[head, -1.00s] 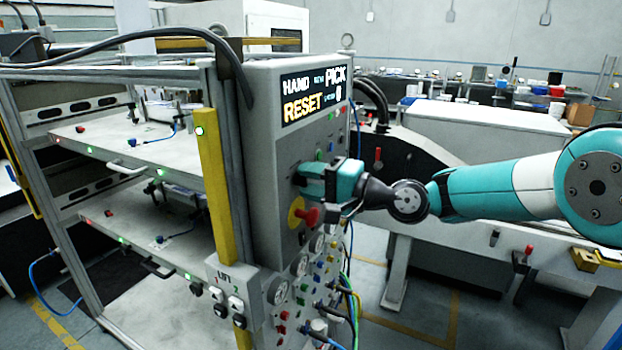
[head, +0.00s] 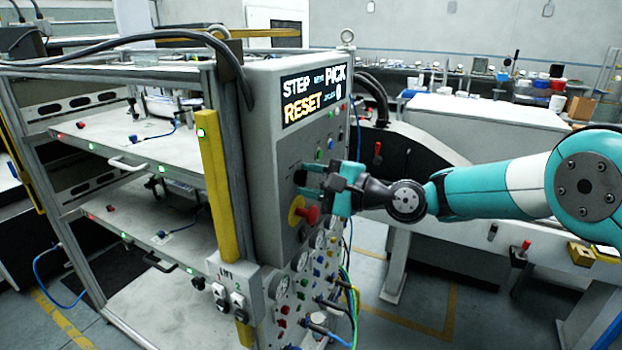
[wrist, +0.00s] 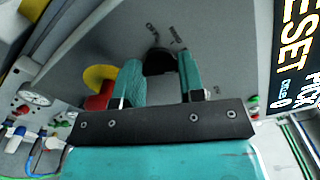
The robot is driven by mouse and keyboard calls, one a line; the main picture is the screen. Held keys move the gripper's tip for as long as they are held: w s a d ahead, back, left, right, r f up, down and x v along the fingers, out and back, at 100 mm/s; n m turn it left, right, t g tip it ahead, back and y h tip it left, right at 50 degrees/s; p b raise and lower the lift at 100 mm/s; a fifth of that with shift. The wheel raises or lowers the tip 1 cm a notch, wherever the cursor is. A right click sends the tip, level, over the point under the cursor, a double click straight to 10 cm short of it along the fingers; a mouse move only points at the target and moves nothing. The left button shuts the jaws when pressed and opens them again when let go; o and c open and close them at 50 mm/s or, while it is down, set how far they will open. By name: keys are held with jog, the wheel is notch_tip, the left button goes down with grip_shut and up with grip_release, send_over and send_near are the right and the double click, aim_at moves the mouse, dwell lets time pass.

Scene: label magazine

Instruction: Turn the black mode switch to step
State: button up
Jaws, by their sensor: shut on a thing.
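The black mode switch (wrist: 158,62) is a dark knob on the grey panel face, and it sits between my two teal fingers in the wrist view. My gripper (head: 307,183) is shut on it, with the fingers on either side of the knob. The switch also shows as a small dark piece at the fingertips in the head view (head: 300,177). Small labels are printed around the knob, partly hidden and hard to read. The display (head: 314,95) above reads STEP on its top line, with PICK beside it and RESET below.
A red button on a yellow disc (head: 309,214) is just below my gripper, close to one finger in the wrist view. Gauges, coloured buttons and cables (head: 345,305) fill the lower panel. A yellow post (head: 212,185) stands to the left.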

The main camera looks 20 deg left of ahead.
jog(key=o, duration=0.9)
jog(key=shift+d, duration=0.15)
jog(key=shift+d+f, duration=0.1)
jog(key=shift+d, duration=0.2)
jog(key=d+b, duration=0.2)
jog(key=d, duration=0.3)
jog(key=s+d+b, duration=0.1)
jog(key=d+b, duration=0.1)
jog(key=d, duration=0.4)
jog(key=d+b, duration=0.3)
jog(key=d, duration=0.2)
jog(key=shift+s+d, duration=0.2)
jog(key=shift+d, duration=0.1)
